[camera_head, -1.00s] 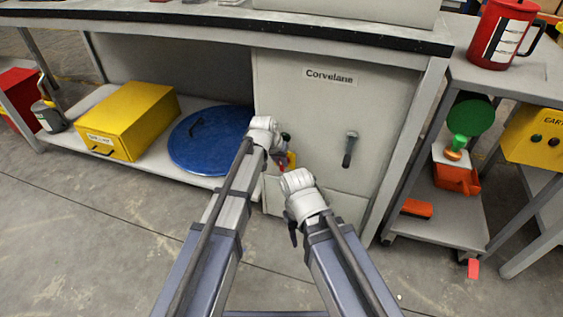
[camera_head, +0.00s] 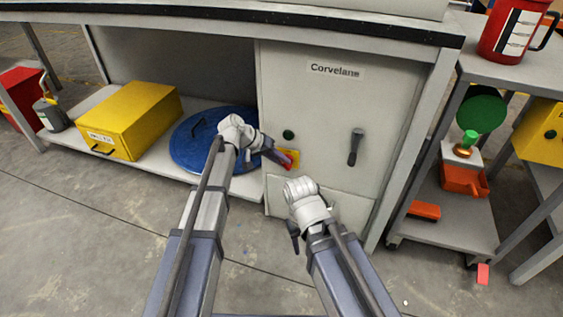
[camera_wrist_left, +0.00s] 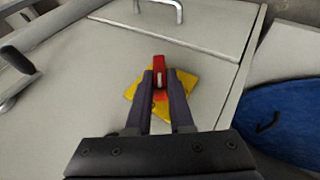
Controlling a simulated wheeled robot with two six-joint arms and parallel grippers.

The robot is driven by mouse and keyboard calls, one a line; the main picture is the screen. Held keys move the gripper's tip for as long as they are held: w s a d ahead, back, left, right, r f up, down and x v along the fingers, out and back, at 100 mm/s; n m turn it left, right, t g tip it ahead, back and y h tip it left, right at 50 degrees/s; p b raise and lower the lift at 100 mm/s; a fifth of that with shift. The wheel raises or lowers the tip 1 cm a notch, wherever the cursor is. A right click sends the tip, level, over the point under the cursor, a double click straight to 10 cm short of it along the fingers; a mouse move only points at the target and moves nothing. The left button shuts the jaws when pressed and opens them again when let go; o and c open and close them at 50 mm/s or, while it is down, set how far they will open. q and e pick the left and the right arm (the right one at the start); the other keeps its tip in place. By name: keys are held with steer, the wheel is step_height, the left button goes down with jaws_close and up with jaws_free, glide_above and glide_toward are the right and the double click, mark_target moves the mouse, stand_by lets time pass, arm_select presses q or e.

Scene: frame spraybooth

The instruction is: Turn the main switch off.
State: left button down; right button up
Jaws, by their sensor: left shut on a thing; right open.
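The main switch is a red handle on a yellow plate (camera_head: 292,157), on the lower left of the grey cabinet door (camera_head: 315,110) labelled "Corvelane". In the left wrist view the red handle (camera_wrist_left: 159,64) stands between my left fingertips, with the yellow plate (camera_wrist_left: 190,80) behind it. My left gripper (camera_head: 284,160) is shut on the red handle. In the head view the fingers partly cover the switch. My right gripper (camera_head: 292,240) hangs in front of the lower cabinet, away from the switch; its fingers are mostly hidden behind its wrist.
A dark green round button (camera_head: 288,134) sits just above the switch, and a dark door handle (camera_head: 355,147) is to the right. A blue round lid (camera_head: 190,150) and a yellow box (camera_head: 130,115) lie on the shelf at left. A cart (camera_head: 440,225) stands right.

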arm_select(q)
steer(key=shift+s, duration=0.1)
steer(key=c, duration=0.8)
jaws_free()
steer(key=p+v, duration=0.6)
steer(key=v, duration=0.1)
steer(key=shift+a+r, duration=0.25)
